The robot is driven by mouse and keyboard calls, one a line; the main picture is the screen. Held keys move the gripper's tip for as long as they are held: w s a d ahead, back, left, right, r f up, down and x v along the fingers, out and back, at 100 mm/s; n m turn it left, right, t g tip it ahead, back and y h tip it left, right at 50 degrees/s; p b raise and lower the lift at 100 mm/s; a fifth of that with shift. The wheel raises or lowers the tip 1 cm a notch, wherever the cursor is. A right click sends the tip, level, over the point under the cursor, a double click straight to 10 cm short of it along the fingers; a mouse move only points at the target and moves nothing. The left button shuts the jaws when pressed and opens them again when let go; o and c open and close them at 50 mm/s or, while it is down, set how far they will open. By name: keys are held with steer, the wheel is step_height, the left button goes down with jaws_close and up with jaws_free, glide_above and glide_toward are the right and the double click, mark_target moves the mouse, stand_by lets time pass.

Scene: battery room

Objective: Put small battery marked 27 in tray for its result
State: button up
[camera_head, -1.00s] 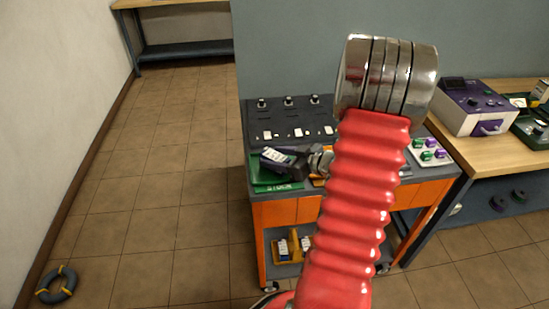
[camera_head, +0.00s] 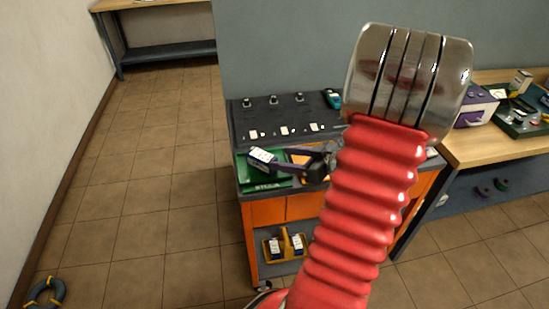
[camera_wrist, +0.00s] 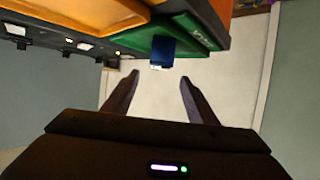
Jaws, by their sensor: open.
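A small dark blue battery with a white printed label (camera_head: 262,155) is at the green tray marked STOCK (camera_head: 270,186) on the orange cart; its number is too small to read. My gripper (camera_head: 280,161) is open, its fingers pointing left toward the battery. An orange tray (camera_wrist: 100,12) is beside the green one in the wrist view. My red arm hides the cart's right part in the head view.
A dark panel (camera_head: 270,115) with several knobs and white tags stands at the cart's back, with a teal device (camera_head: 333,98) at its right end. A yellow carrier (camera_head: 285,250) with batteries is on the lower shelf.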

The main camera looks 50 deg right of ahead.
steer(key=shift+v, duration=1.25)
steer(key=w+r+m+g+h, duration=0.1)
steer(key=w+r+g+h, duration=0.1)
steer(key=w+r+h, duration=0.65)
steer(key=w+a+r+m, duration=0.1)
steer(key=a+r, duration=0.4)
steer(key=s+a+g+y, duration=0.2)
steer(key=s+a, duration=0.3)
steer(key=a, duration=0.4)
steer(key=s+a+g+y, duration=0.2)
steer(key=s+a, duration=0.3)
steer(key=a, duration=0.5)
steer(key=s+a+f+g+y, duration=0.1)
steer(key=s+a, duration=0.4)
steer(key=a, duration=0.5)
steer(key=shift+g+y, duration=0.4)
steer(key=shift+y, duration=0.05)
steer(key=shift+f, duration=0.1)
